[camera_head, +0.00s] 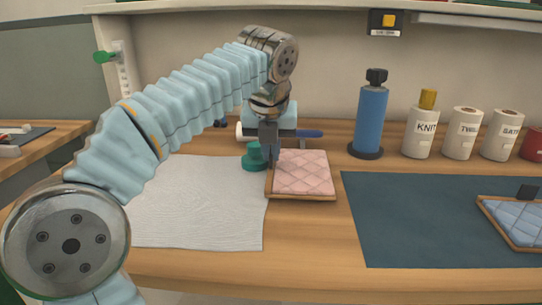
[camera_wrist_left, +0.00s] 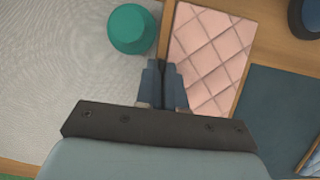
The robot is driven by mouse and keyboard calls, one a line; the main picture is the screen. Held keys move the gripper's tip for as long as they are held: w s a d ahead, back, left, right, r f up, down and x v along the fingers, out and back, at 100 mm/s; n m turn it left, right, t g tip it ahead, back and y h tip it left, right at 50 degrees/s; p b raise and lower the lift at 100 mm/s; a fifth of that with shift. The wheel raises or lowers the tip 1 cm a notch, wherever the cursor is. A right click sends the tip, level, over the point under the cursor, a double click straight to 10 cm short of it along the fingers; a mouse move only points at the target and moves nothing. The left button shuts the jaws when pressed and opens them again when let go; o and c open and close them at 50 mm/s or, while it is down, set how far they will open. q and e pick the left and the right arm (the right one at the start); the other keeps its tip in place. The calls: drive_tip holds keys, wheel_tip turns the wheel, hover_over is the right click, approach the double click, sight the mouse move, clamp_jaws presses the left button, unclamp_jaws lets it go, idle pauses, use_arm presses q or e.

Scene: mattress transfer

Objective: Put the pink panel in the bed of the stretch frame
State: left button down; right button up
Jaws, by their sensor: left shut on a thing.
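The pink panel (camera_head: 303,172) is a quilted pad with a light wooden edge, between the white mat and the dark teal mat. It also shows in the left wrist view (camera_wrist_left: 212,50). My left gripper (camera_head: 269,165) points down at the panel's left edge and is shut on it. In the left wrist view the closed fingers (camera_wrist_left: 163,68) meet at that edge and hide part of it. I cannot tell whether the panel touches the table. No stretch frame can be made out for certain. My right gripper is not in view.
A green round object (camera_head: 253,163) stands close left of my left gripper. The white mat (camera_head: 205,215) and most of the teal mat (camera_head: 420,225) are bare. A blue quilted panel (camera_head: 520,218) lies at the right. A blue cylinder (camera_head: 371,118) and labelled rolls (camera_head: 420,135) stand behind.

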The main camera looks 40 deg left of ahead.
use_arm(q)
drive_tip(key=shift+f, duration=0.35)
drive_tip(key=shift+s+d+f+b, duration=0.1)
drive_tip(key=shift+f+b, duration=0.25)
drive_tip(key=shift+f, duration=0.25)
drive_tip(key=c, duration=1.5)
unclamp_jaws()
drive_tip(key=shift+o, duration=1.3)
drive_tip(key=shift+f, duration=0.1)
